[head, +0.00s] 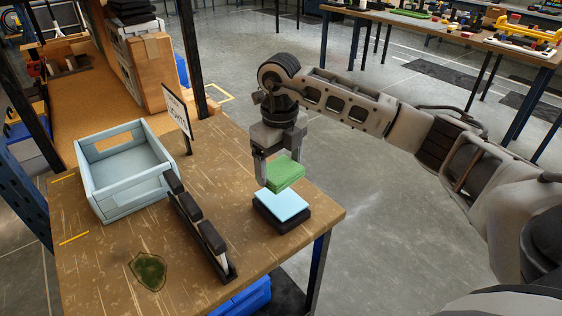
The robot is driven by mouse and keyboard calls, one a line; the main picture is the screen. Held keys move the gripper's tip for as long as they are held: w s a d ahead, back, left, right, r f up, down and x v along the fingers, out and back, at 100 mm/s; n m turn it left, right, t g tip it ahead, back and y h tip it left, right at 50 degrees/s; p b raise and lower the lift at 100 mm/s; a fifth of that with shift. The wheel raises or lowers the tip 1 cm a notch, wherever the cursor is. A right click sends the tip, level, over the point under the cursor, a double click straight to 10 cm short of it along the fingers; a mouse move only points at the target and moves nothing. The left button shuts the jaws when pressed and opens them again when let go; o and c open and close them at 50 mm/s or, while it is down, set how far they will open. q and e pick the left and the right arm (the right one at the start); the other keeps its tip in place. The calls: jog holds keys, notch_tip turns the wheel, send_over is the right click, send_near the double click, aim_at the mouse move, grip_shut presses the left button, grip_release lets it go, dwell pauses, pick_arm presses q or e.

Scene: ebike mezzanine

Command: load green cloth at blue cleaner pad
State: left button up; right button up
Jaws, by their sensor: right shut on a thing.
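My right gripper (279,172) points down over the right part of the wooden table and is shut on a folded green cloth (286,173). The cloth is held just above a light blue pad (281,205), which lies on a black base near the table's right corner. The cloth overlaps the pad's far edge in the picture; a small gap seems to show, but contact is hard to judge. My left gripper is not in view.
A pale blue crate (125,196) stands on the wooden table (100,270) at left. A black-and-white rack (200,228) runs between crate and pad. A sign (177,113) stands behind. A dark green patch (149,270) lies at the front. Open floor is at right.

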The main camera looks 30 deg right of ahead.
aim_at(281, 199)
jog(key=shift+w+d+f+m, duration=0.1)
jog(key=shift+d+f+m, duration=0.15)
jog(key=shift+m, duration=0.45)
jog(key=shift+f+b, duration=0.65)
jog(key=shift+f, duration=0.15)
notch_tip(281, 199, down, 4)
jog(key=b, duration=0.2)
jog(key=shift+r+b, duration=0.25)
jog(key=shift+b, duration=0.05)
jog(key=shift+f, duration=0.35)
pick_arm(q)
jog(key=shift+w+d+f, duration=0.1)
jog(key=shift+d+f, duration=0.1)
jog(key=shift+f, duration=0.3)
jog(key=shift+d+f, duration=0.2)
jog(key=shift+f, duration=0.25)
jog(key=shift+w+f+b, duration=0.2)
jog(key=shift+b, duration=0.25)
pick_arm(e)
jog(key=shift+f, duration=0.4)
pick_arm(q)
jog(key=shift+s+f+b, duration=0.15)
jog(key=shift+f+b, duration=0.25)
jog(key=shift+b, duration=0.1)
pick_arm(e)
jog(key=shift+f, duration=0.7)
